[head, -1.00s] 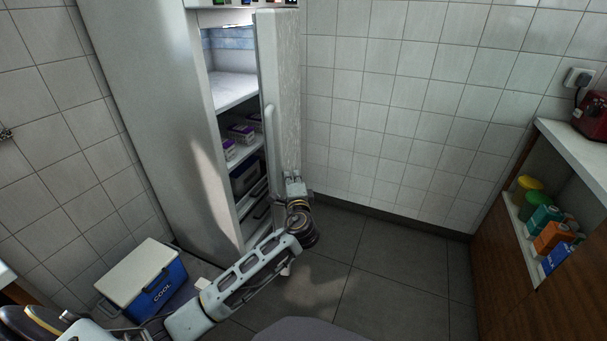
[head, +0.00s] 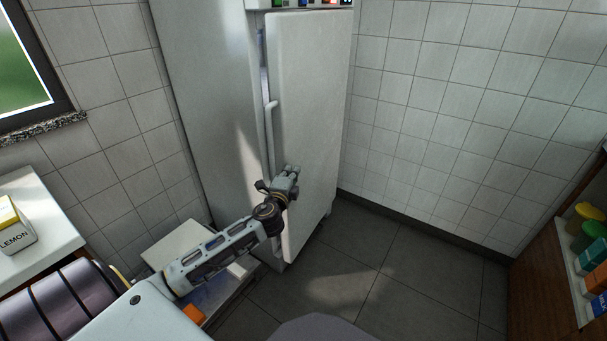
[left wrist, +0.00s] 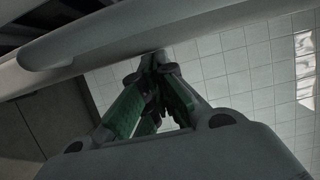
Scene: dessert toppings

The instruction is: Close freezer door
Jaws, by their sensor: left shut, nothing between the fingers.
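The tall freezer (head: 205,110) stands against the tiled wall in the head view. Its door (head: 312,100) is nearly shut, with a narrow gap showing along the handle side. The pale vertical handle (head: 270,140) is on the door's left edge. My left gripper (head: 291,170) is at the door's front face, just right of the handle's lower part; I cannot tell whether it touches. In the left wrist view the fingers (left wrist: 155,62) are closed together and empty, close to a long pale bar, likely the handle. My right gripper is not in view.
A cool box (head: 180,245) sits on the floor left of the freezer, partly behind my left arm. A counter with a lemon container (head: 16,236) is at the left. A shelf with coloured tubs (head: 588,232) is at the right. The floor before the door is clear.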

